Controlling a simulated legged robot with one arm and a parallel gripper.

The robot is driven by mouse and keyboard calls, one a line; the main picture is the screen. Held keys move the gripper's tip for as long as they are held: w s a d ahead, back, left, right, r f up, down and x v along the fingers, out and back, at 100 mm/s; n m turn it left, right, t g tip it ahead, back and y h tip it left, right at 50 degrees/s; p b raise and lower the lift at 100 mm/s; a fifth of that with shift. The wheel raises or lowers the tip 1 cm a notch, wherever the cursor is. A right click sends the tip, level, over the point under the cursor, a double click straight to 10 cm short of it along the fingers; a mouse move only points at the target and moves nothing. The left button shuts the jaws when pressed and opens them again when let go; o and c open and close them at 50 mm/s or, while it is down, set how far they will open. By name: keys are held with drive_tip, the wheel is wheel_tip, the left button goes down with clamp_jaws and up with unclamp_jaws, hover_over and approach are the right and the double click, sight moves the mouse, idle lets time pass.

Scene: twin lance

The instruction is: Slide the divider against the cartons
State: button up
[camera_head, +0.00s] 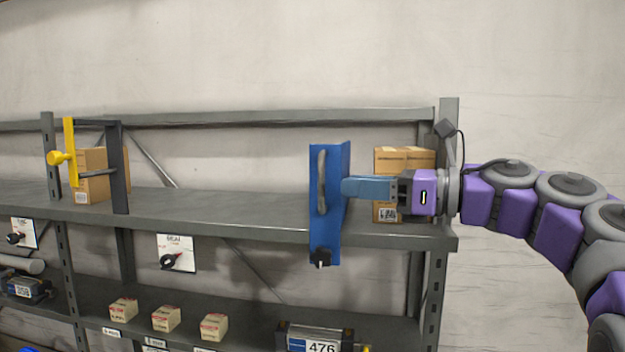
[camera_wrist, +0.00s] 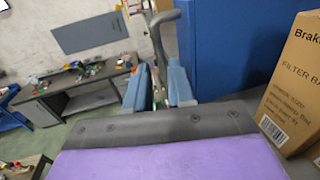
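The divider (camera_head: 326,225) is a blue upright panel with a grey bar handle (camera_head: 322,180) on its front. It stands on the upper shelf, left of the brown cartons (camera_head: 389,160), with a gap between. In the wrist view the divider (camera_wrist: 238,45) fills the upper right, with a carton (camera_wrist: 297,85) farther right. My gripper (camera_head: 343,187) reaches in from the right, its fingertips beside the divider's right part. In the wrist view my gripper (camera_wrist: 160,88) has its fingers apart, with the handle (camera_wrist: 158,40) in line with the gap. I cannot tell whether they touch it.
A shelf post (camera_head: 447,150) stands right of the cartons. The upper shelf (camera_head: 220,205) is clear left of the divider, up to a dark upright (camera_head: 118,170). A yellow divider (camera_head: 71,155) and another carton (camera_head: 93,175) are at the left. Small boxes (camera_head: 166,318) sit on the shelf below.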

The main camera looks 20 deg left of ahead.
sight(314, 182)
drive_tip(key=a+p, duration=0.1)
drive_tip(key=a, duration=0.7)
drive_tip(key=shift+s+a, duration=0.1)
drive_tip(key=shift+a, duration=0.15)
drive_tip(key=shift+a, duration=0.1)
drive_tip(key=shift+c, duration=0.2)
drive_tip(key=shift+a, duration=0.1)
drive_tip(key=c, duration=0.3)
clamp_jaws()
